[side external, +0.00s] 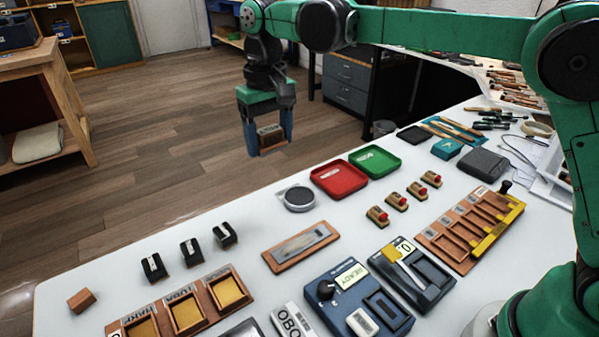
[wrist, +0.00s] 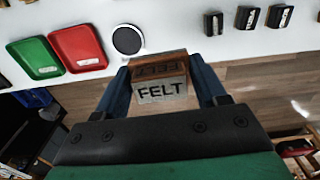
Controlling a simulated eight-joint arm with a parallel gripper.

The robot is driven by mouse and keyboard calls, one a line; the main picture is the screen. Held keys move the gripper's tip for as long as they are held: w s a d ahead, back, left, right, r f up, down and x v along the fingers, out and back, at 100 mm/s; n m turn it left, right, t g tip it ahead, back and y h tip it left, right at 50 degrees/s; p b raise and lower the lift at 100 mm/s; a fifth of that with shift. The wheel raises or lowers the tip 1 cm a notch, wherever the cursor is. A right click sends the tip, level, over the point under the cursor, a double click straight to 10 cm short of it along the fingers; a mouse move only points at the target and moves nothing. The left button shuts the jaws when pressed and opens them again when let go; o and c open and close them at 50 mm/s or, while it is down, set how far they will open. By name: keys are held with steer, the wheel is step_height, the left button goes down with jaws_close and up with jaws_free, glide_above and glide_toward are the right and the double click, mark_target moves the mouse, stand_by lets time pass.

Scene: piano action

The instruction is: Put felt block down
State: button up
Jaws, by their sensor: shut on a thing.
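The felt block (side external: 270,131) is a small brown wooden block held between my gripper's blue fingers (side external: 268,138). In the wrist view the block (wrist: 160,90) shows a pale face lettered FELT, with a brown wooden face above it. My gripper (wrist: 163,82) is shut on its two sides. In the side view the block hangs in the air, with wooden floor behind it, near the far edge of the white table (side external: 235,205). In the wrist view it overlaps the table's edge. The exact height of the block cannot be told.
A round dark pad (side external: 299,198), a red tray (side external: 339,178) and a green tray (side external: 375,161) stand near the far edge. Several black blocks (side external: 190,252) stand further left. A wooden compartment tray (side external: 470,230) and a READY device (side external: 358,300) stand nearer.

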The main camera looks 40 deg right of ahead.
mark_target(262, 220)
step_height(262, 220, up, 4)
steer(key=w+a, duration=0.2)
step_height(262, 220, down, 20)
steer(key=shift+s, duration=0.15)
steer(key=shift+f, duration=0.2)
stand_by(0.3)
